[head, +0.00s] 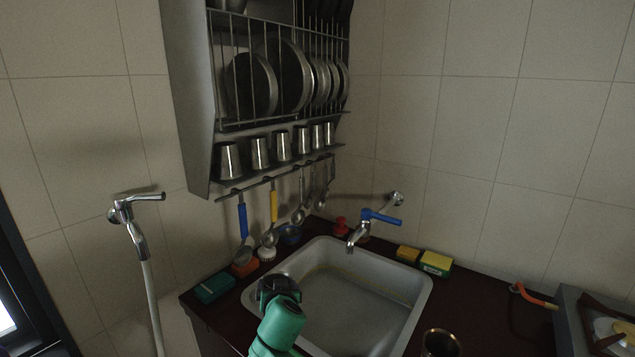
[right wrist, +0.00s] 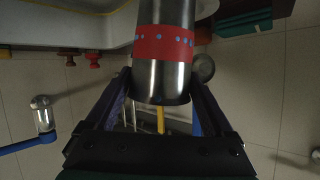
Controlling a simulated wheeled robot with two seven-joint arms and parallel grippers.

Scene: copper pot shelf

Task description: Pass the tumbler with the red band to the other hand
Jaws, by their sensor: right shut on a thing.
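The tumbler with the red band (right wrist: 162,75) is a metal tumbler with a blue-dotted red band. It fills the middle of the right wrist view, between the fingers of my right gripper (right wrist: 160,100), which is shut on it. The upper end of the tumbler in that picture is cut off. In the head view my right gripper (head: 278,287) is over the near left part of the sink; the tumbler is hidden there behind the gripper and arm. My left gripper is in neither view.
The sink (head: 412,318) lies below, with a blue-handled tap (head: 370,222) behind it. A metal cup (head: 440,343) stands at the bottom edge, right of the sink. A wall rack (head: 190,100) holds plates and several plain tumblers, with utensils hanging below. Sponges (head: 436,262) line the counter.

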